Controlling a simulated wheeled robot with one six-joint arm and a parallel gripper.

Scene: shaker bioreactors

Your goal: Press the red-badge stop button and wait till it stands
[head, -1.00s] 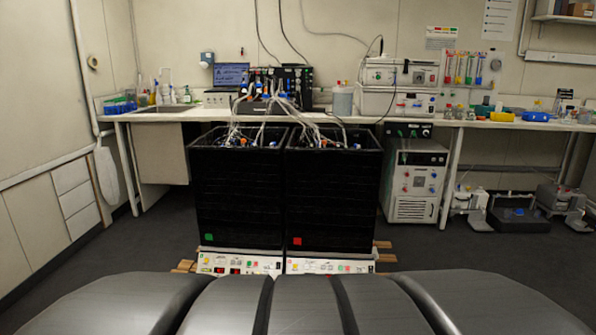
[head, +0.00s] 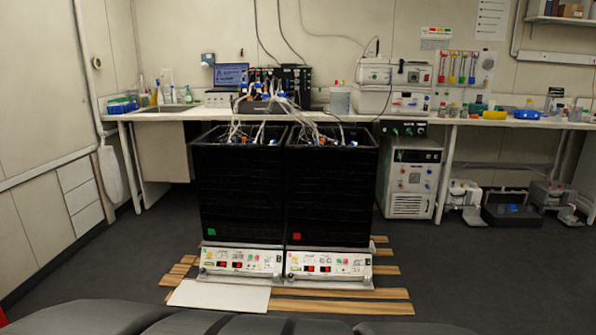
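Two black box-shaped shakers stand side by side in the middle of the head view. The right one (head: 331,195) bears a red badge (head: 297,237) at its lower left corner. The left one (head: 238,190) bears a green badge (head: 211,231). Under the red-badge box is a white control panel (head: 328,265) with red displays and small red and green buttons, too small to tell apart surely. A similar panel (head: 240,262) sits under the green-badge box. Whether the boxes are moving cannot be told. My gripper is not in view.
The shakers stand on wooden slats (head: 340,306). A white board (head: 219,296) lies in front of the left one. Tubes rise from the box tops towards the bench (head: 160,116) behind. Dark floor (head: 470,270) is clear to the right.

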